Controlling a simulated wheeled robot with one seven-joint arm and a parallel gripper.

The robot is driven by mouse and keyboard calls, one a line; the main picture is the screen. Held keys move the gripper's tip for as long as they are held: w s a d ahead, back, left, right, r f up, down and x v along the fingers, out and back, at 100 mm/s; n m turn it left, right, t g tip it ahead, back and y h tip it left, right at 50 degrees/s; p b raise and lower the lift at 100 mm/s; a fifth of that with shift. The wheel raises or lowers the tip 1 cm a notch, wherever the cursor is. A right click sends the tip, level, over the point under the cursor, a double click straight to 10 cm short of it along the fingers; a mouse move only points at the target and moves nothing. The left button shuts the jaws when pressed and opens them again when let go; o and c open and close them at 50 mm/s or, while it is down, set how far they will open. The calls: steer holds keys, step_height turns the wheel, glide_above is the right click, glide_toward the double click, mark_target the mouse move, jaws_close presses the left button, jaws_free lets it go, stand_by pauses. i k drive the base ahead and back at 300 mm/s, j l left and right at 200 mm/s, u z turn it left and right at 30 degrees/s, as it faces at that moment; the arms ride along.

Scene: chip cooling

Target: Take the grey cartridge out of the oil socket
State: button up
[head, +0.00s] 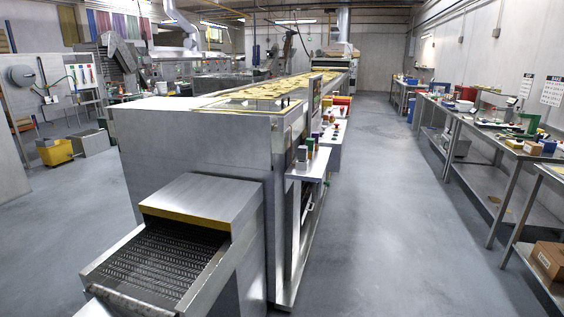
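My gripper is not in the head view. On the right flank of the long steel machine (190,140), a small metal shelf (318,168) sticks out. Several small upright cylinder-like pieces stand on or by it; one looks grey (301,155) and another has a green top (310,145). They are too small to tell whether any is the grey cartridge or whether one sits in a socket. I cannot make out the oil socket.
A conveyor outlet (165,260) with a dark mesh belt juts out at the front left. A grey floor aisle (375,210) runs clear along the machine's right side. Cluttered steel benches (480,125) line the right wall, with a cardboard box (548,258) on a lower shelf.

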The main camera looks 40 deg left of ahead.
mark_target(302, 150)
steer(key=i+l+u, duration=0.1)
steer(key=i+u, duration=0.15)
steer(key=u, duration=0.15)
steer(key=i+l+u, duration=0.2)
steer(key=u, duration=0.2)
steer(key=i+l+u, duration=0.2)
steer(key=u, duration=0.2)
steer(key=i+l+u, duration=0.15)
steer(key=l+u, duration=0.3)
steer(key=i+l+u, duration=0.15)
steer(key=i+z, duration=0.15)
steer(key=i, duration=0.95)
steer(key=i+z, duration=0.2)
steer(key=i, duration=0.95)
